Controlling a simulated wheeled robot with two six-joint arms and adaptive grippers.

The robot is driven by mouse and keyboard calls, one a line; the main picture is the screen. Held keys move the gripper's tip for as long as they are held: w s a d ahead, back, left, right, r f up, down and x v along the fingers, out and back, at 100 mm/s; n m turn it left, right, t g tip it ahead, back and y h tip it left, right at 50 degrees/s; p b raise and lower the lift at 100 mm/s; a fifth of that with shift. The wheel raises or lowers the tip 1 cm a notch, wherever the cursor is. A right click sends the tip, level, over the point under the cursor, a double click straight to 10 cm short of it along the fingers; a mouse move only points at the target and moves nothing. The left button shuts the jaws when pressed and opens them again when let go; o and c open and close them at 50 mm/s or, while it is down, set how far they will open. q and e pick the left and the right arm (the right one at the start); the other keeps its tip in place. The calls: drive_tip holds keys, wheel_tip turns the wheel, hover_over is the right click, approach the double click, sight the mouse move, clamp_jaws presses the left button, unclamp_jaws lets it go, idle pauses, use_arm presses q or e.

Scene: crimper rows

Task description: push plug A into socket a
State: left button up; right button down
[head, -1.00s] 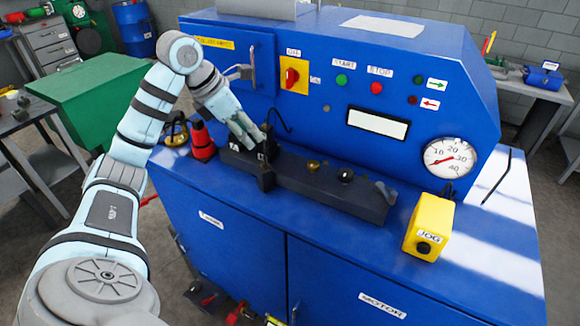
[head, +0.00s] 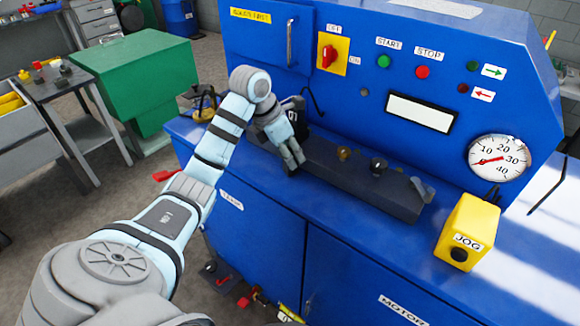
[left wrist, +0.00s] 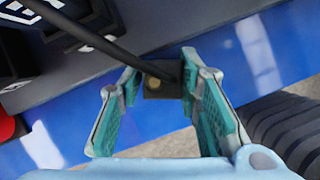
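My left gripper (head: 297,164) points down at the left part of the dark rail (head: 350,181) on the blue console. In the left wrist view its teal fingers (left wrist: 163,85) stand close on both sides of a small black block with a brass dot, which I take to be plug A (left wrist: 154,88); they appear shut on it. A black cable (left wrist: 95,38) runs across to this block. Black labelled blocks (left wrist: 88,15) show at the top left, their letters cut off. In the head view the fingers hide the block, and socket a cannot be told apart. My right gripper is not in view.
A brass knob (head: 344,153) and a black knob (head: 378,166) sit on the rail. A yellow JOG box (head: 467,228) stands at the right front. The console's upright panel with a red switch (head: 329,56) rises behind. The top in front of the rail is clear.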

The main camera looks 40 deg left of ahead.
use_arm(q)
drive_tip(key=shift+w+d+r, duration=0.1)
drive_tip(key=shift+r, duration=0.1)
drive_tip(key=shift+c, duration=0.8)
drive_tip(key=shift+d, duration=0.1)
clamp_jaws()
drive_tip(key=shift+w, duration=0.1)
